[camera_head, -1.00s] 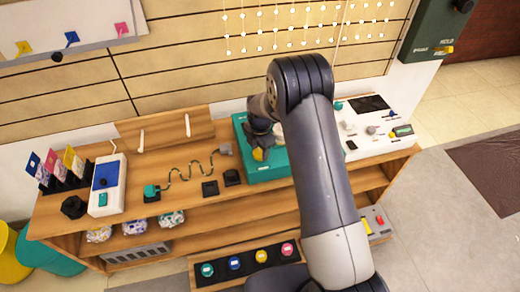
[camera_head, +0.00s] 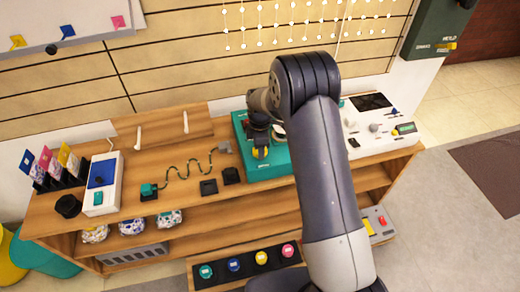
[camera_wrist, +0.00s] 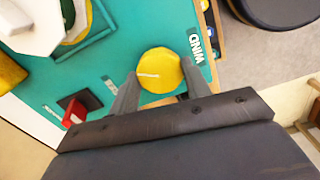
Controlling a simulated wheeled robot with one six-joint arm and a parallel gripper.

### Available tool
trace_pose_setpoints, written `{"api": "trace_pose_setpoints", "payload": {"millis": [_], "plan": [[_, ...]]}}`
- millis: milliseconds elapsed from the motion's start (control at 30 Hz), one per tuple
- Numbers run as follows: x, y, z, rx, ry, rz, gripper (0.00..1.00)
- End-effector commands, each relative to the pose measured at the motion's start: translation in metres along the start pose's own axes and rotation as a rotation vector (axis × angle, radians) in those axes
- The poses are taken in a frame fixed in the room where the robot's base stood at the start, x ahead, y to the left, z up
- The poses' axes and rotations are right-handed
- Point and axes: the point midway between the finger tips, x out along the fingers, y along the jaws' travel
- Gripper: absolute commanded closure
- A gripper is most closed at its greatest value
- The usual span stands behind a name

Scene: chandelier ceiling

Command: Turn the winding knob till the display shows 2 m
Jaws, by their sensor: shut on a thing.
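A pale line marks the knob's face. In the head view my gripper (camera_head: 261,140) reaches down to the knob, and my arm covers the right part of the box. I cannot make out a display reading in either view.
A red part on a dark block (camera_wrist: 75,112) and a white part (camera_wrist: 35,20) stand on the box. A white device (camera_head: 380,140) stands to the right on the wooden bench (camera_head: 290,200). A wavy track (camera_head: 190,170) lies to the left.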

Motion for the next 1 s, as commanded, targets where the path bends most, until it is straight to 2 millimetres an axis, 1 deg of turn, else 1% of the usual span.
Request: {"api": "trace_pose_setpoints", "payload": {"millis": [1000], "plan": [[0.0004,0.0004,-0.0003,0.965,0.001,0.001,0.77]]}}
